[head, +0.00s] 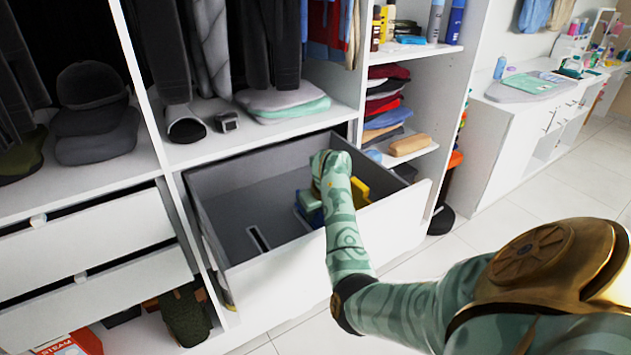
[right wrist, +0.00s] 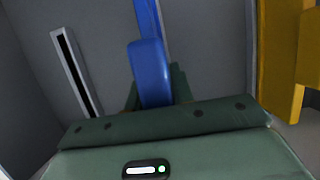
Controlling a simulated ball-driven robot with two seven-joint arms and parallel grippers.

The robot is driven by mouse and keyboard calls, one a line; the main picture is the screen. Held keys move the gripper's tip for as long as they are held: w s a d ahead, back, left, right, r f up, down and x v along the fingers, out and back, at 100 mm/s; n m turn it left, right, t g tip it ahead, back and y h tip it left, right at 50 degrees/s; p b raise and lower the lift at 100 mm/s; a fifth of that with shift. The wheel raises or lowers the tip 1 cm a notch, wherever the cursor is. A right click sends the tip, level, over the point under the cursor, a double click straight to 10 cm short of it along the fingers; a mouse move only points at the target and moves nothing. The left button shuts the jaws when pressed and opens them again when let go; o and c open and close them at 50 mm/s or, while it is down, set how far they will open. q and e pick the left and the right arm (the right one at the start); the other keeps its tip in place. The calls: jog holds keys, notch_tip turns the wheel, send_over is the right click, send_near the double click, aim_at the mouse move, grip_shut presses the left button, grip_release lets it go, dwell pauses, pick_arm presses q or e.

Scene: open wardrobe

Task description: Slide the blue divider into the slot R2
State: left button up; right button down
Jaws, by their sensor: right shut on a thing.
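The blue divider (head: 306,208) is inside the open drawer (head: 222,200), partly hidden behind my right arm. In the right wrist view the blue divider (right wrist: 150,72) stands between the fingers of my right gripper (right wrist: 155,92), which is shut on it. My right gripper (head: 316,197) reaches down into the drawer. A narrow dark slot with a pale rim (head: 258,239) lies in the drawer floor, left of the divider. This slot (right wrist: 76,72) also shows in the right wrist view, apart from the divider. I see no slot labels. The divider's lower edge is hidden. My left gripper is not in view.
A yellow piece (head: 361,192) stands in the drawer, right of the blue divider; it is close to the gripper in the right wrist view (right wrist: 282,60). The drawer's white front (head: 280,285) and grey walls surround the gripper. The drawer's left part is free.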

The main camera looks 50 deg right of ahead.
jog(key=shift+f+b, duration=0.4)
jog(key=shift+f, duration=0.25)
jog(key=c, duration=1.1)
grip_release()
jog(key=shift+r, duration=0.1)
jog(key=p+v, duration=0.7)
jog(key=v, duration=0.9)
jog(key=shift+s+a, duration=0.1)
jog(key=shift+s, duration=0.05)
